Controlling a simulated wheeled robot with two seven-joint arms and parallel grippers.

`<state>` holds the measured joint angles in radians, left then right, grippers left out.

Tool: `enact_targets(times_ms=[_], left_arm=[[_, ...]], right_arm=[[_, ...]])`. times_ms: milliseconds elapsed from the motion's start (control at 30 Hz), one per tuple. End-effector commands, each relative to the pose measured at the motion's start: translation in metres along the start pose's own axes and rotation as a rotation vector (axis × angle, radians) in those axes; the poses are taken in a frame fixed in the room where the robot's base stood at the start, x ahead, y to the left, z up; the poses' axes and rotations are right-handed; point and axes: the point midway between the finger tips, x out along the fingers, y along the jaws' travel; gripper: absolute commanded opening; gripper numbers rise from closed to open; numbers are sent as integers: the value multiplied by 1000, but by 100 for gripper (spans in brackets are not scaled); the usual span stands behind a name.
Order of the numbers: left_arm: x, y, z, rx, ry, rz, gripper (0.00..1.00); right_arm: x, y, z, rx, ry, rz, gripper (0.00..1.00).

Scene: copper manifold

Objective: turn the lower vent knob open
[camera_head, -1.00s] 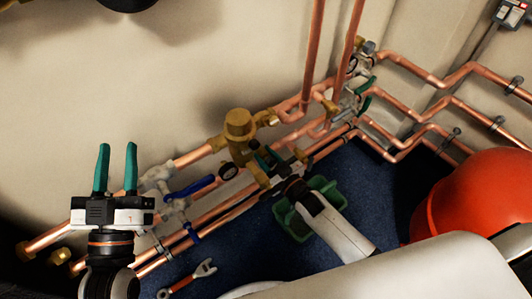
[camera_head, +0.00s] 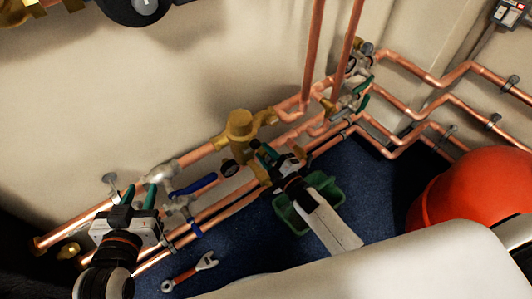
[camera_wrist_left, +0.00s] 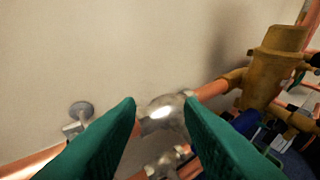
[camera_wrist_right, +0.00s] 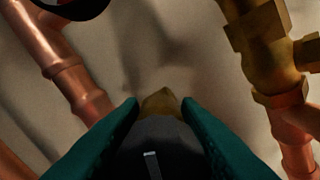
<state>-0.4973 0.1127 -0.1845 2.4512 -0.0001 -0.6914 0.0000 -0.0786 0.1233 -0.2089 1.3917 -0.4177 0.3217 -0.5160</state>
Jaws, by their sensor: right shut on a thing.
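The vent knob (camera_wrist_right: 155,150) is dark and rounded, with a white mark, in front of a brass tip in the right wrist view. The green fingers of my right gripper (camera_wrist_right: 165,108) are shut on its sides. In the head view my right gripper (camera_head: 265,153) reaches into the pipework beside the brass valve body (camera_head: 239,128), and the knob cannot be made out there. My left gripper (camera_head: 140,197) is open and empty in front of the pipes at left. In the left wrist view, a silver fitting (camera_wrist_left: 165,110) shows beyond its fingers.
Copper pipes run along the wall. A blue lever valve (camera_head: 195,185) and a dark-faced gauge (camera_head: 229,168) lie between the grippers. A green tray (camera_head: 325,190) and a wrench (camera_head: 190,272) lie on the blue floor. A red rounded vessel (camera_head: 470,190) stands at right.

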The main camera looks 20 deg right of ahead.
Motion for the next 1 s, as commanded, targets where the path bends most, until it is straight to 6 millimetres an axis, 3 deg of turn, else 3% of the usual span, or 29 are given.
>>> enact_targets(times_ms=[367,1000], left_arm=[[3,-3,16,0,-108,-7,34],[-6,-11,74,-7,-484,-28,34]], right_arm=[[0,2,-1,-358,0,0,8],[-1,4,-1,-824,1,3,8]])
